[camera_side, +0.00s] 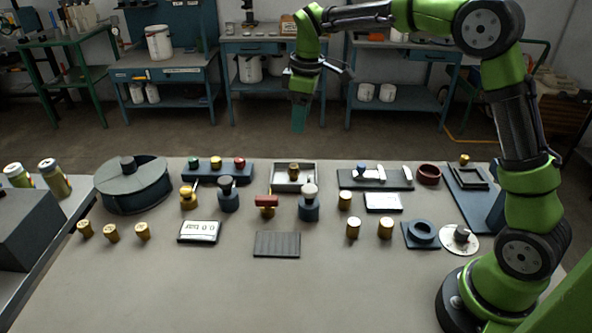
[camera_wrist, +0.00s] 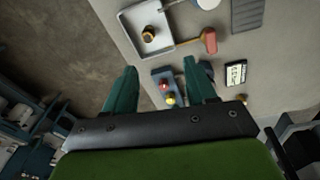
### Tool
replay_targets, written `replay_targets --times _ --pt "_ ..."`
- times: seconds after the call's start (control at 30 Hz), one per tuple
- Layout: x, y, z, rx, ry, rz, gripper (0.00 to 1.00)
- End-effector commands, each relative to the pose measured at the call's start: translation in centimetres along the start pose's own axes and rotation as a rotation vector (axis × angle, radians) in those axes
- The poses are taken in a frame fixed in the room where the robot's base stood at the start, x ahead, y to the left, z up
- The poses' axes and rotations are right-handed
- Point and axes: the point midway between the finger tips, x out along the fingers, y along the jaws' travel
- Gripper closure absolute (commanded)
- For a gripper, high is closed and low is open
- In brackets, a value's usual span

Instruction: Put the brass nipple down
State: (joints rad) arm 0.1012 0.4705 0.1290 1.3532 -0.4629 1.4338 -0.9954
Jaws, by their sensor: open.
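A brass nipple (camera_side: 293,170) stands upright in a shallow light-grey tray (camera_side: 312,187) at the back middle of the table. The nipple also shows in the wrist view (camera_wrist: 148,34), inside the tray (camera_wrist: 130,18) and clear of its walls. Several similar brass pieces stand on the bare table. My gripper (camera_side: 299,126) is raised above and behind the table's back edge, well apart from the tray. In the wrist view my gripper (camera_wrist: 159,66) has its two green fingers spread with nothing held between them.
A blue block with coloured caps (camera_side: 217,170) stands left of the tray. A red-handled valve (camera_side: 266,203) and a dark-blue bottle-like fitting (camera_side: 309,204) stand in front. A dark ribbed mat (camera_side: 277,244) lies nearer. The table's front area is clear.

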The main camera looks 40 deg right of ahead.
Motion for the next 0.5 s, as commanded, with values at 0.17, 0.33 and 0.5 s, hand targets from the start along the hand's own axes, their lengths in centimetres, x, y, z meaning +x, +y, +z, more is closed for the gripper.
replay_targets --times 0.17,0.33,0.5 --pt "-5.9 -4.9 4.3 0.225 0.132 0.044 0.44" --pt "-8.7 -9.6 9.2 0.461 0.272 0.040 0.44" --pt "-9.0 -13.8 14.1 0.697 0.415 -0.006 0.44"
